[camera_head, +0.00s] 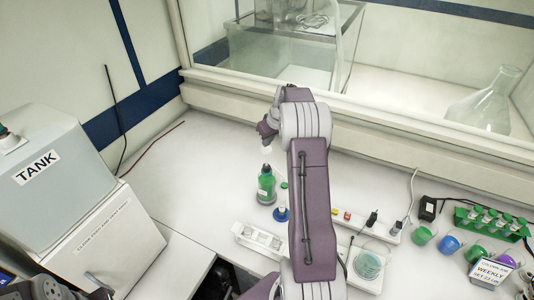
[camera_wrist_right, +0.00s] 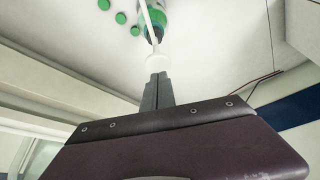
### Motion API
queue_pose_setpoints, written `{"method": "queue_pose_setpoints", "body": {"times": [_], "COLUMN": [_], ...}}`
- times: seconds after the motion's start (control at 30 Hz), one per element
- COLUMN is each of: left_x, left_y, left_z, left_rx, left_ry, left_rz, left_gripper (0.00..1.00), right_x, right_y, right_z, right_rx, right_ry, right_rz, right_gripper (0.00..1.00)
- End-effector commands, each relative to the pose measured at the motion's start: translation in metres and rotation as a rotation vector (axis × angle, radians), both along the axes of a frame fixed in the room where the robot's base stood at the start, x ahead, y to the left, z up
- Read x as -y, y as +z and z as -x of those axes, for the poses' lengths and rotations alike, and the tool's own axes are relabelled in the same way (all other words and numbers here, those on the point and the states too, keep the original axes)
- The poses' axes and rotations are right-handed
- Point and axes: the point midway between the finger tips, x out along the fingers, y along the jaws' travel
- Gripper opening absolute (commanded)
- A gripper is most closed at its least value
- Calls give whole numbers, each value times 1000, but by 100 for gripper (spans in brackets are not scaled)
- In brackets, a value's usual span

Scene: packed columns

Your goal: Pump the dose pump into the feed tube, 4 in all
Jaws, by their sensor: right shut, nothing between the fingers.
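The dose pump appears to be the green bottle (camera_head: 266,188) standing upright on the white bench; its green body also shows at the top of the right wrist view (camera_wrist_right: 154,17). My right gripper (camera_head: 267,146) is above the bottle, pointing down. In the right wrist view its fingers (camera_wrist_right: 156,88) are shut with nothing between them. A white piece (camera_wrist_right: 157,63) shows at the fingertips, in line with the bottle; I cannot tell whether they touch. A small blue piece (camera_head: 282,213) stands just in front of the bottle. I cannot make out the feed tube for certain. Part of my left arm shows at the lower left corner, its jaws unclear.
A grey tank (camera_head: 50,165) stands at the left. A power strip (camera_head: 355,218), a white tray (camera_head: 260,240), coloured cups (camera_head: 448,244) and a green rack (camera_head: 490,222) are to the right and front. A glass flask (camera_head: 486,108) stands behind the ledge. Bench left of the bottle is clear.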

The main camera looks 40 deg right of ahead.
Motion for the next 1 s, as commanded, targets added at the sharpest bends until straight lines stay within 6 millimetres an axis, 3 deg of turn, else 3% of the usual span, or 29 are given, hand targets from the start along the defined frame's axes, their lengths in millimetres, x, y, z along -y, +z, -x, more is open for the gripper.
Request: {"method": "queue_pose_setpoints", "body": {"times": [1.0], "left_x": [0], "left_y": [-28], "left_z": [0], "left_rx": [0], "left_ry": [0], "left_rz": [0], "left_gripper": [36], "right_x": [0], "right_y": [-35], "right_z": [0], "right_rx": [-2], "right_ry": [0], "right_rz": [-1], "right_gripper": [0]}}
